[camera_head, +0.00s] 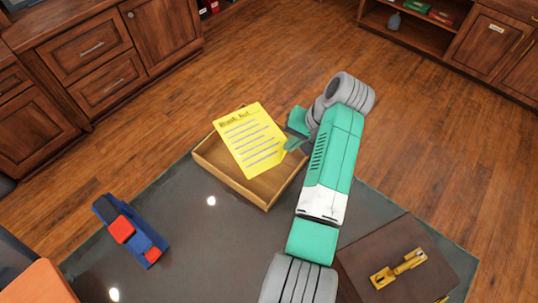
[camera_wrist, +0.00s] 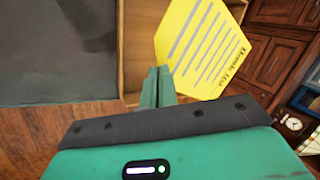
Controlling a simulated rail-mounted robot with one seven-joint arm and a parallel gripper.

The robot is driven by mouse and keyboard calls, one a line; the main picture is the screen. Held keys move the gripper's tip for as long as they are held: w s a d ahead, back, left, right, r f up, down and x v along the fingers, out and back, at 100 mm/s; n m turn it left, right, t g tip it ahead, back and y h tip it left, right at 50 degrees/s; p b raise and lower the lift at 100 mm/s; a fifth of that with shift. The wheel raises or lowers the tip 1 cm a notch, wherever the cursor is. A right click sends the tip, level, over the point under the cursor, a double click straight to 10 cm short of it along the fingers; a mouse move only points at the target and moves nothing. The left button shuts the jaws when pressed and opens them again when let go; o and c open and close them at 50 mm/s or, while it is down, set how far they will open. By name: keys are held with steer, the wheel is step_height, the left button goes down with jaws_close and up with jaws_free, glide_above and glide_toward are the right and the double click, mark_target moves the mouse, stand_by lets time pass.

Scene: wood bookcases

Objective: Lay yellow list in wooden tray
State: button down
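The yellow list (camera_head: 250,138), a sheet with a heading and dark lines, is over the wooden tray (camera_head: 222,168), tilted, its top end reaching past the tray's far rim. My gripper (camera_head: 293,144) is at the sheet's right edge, above the tray's right side.
The tray stands at the far edge of a dark table (camera_head: 200,245). A blue and red tool (camera_head: 130,230) lies at the left. A brown box or book with a brass piece (camera_head: 398,268) lies at the right. Wooden cabinets (camera_head: 90,55) stand beyond the open floor.

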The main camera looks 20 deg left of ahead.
step_height(320, 180, down, 10)
steer(key=b, duration=0.4)
steer(key=shift+a+r, duration=0.1)
steer(key=shift+r, duration=0.2)
steer(key=c, duration=2.1)
jaws_free()
steer(key=shift+f, duration=0.2)
steer(key=shift+c, duration=0.2)
steer(key=o, duration=0.4)
steer(key=shift+o, duration=0.2)
steer(key=p+v, duration=0.4)
steer(key=v, duration=0.8)
steer(key=shift+r, duration=0.2)
